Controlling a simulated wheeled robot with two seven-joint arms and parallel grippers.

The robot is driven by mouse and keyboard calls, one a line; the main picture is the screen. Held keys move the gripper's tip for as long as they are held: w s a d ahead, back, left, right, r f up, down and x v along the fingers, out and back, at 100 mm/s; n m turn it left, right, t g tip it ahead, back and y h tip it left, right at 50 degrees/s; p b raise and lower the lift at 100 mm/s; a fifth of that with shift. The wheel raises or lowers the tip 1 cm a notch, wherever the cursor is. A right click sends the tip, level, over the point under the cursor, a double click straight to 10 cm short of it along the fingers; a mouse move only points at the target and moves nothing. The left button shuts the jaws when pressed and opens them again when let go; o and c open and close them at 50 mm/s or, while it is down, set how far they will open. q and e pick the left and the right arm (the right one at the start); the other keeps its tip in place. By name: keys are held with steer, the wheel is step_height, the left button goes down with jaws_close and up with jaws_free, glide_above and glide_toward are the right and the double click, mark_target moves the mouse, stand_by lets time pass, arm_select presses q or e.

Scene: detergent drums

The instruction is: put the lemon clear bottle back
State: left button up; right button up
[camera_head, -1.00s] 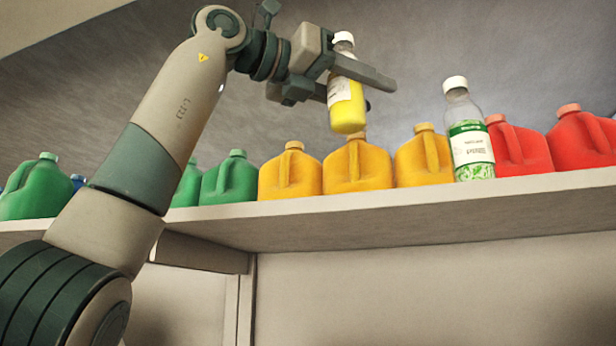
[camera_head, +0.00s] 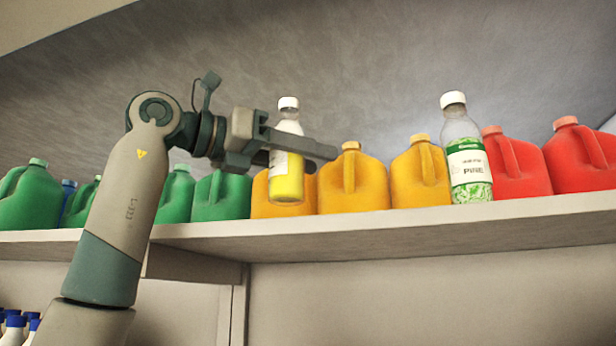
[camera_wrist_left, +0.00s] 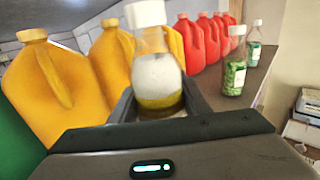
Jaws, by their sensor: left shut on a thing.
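The lemon clear bottle (camera_head: 288,183) has a white cap, a pale label and yellow contents. It is upright in front of the leftmost yellow jug, near the shelf's front edge; I cannot tell whether its base touches the shelf. My left gripper (camera_head: 300,147) is shut on it around the middle. In the left wrist view the bottle (camera_wrist_left: 157,75) stands between the fingers, its lower part hidden by the gripper. My right gripper is not in view.
On the shelf (camera_head: 400,226) stand green jugs (camera_head: 222,197), yellow jugs (camera_head: 352,182) and red jugs (camera_head: 516,168) in a row behind. A clear bottle with green contents (camera_head: 467,165) stands to the right at the front edge. Free shelf front lies between the two bottles.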

arm_select(q)
steer(key=shift+w+f+p, duration=0.1)
steer(key=shift+f+p, duration=0.55)
steer(key=shift+f, duration=1.15)
steer(key=shift+a, duration=0.1)
steer(key=shift+f, duration=0.15)
steer(key=o, duration=1.3)
steer(key=shift+r, duration=0.2)
